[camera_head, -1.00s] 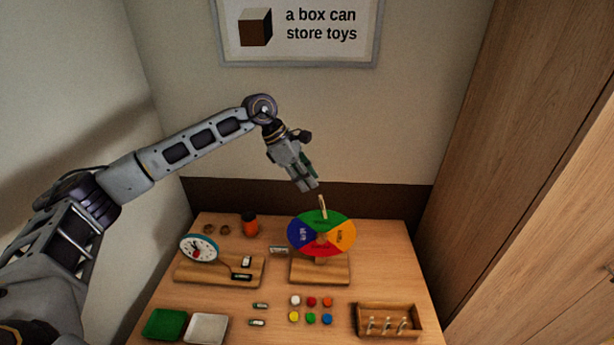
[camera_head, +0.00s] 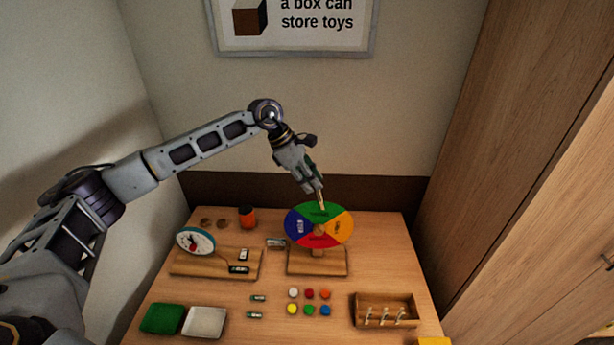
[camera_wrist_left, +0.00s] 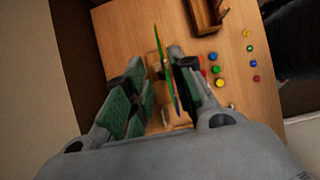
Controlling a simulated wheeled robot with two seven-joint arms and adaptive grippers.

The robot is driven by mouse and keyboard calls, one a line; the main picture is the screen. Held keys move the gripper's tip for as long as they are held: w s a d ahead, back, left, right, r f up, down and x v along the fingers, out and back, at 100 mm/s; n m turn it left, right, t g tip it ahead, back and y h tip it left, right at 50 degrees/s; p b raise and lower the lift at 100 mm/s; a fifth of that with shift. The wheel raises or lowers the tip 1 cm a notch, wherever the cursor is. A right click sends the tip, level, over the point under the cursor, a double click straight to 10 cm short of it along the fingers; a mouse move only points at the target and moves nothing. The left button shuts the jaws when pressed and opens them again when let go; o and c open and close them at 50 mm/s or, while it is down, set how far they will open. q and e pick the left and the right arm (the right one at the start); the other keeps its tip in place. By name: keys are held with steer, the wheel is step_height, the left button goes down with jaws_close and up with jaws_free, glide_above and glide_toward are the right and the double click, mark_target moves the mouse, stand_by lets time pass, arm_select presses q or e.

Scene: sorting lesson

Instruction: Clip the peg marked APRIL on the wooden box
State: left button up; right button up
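A four-coloured wheel (camera_head: 318,226) stands upright on a wooden base. A pale peg (camera_head: 321,200) sticks up from its green top edge; I cannot read any marking on it. My left gripper (camera_head: 319,192) is at this peg, fingers pointing down. In the left wrist view the left gripper's fingers (camera_wrist_left: 160,75) look apart, on either side of the wheel's edge (camera_wrist_left: 168,70). I cannot see them pressed on the peg. The open wooden box (camera_head: 361,300) is at the right, with several pale pegs (camera_head: 384,315) along its front. My right gripper is not in view.
A clock (camera_head: 196,241) on a wooden board stands left of the wheel. An orange cup (camera_head: 247,217) stands behind. A yellow thing (camera_head: 433,341) shows at the bottom edge.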

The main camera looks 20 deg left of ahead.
arm_select(q)
steer(key=shift+b+x, duration=0.85)
steer(key=shift+x, duration=0.55)
jaws_close()
steer(key=shift+a+r, duration=0.1)
steer(key=shift+r, duration=0.1)
steer(key=shift+s+a+r+p, duration=0.15)
steer(key=shift+r+p, duration=0.15)
steer(key=shift+r, duration=0.4)
steer(key=shift+w+a+r+p, duration=0.15)
steer(key=shift+r+p, duration=0.2)
steer(key=shift+r, duration=0.35)
steer(key=shift+s+a+r+p, duration=0.2)
steer(key=shift+r+p, duration=0.1)
steer(key=shift+r, duration=0.4)
steer(key=shift+r, duration=0.15)
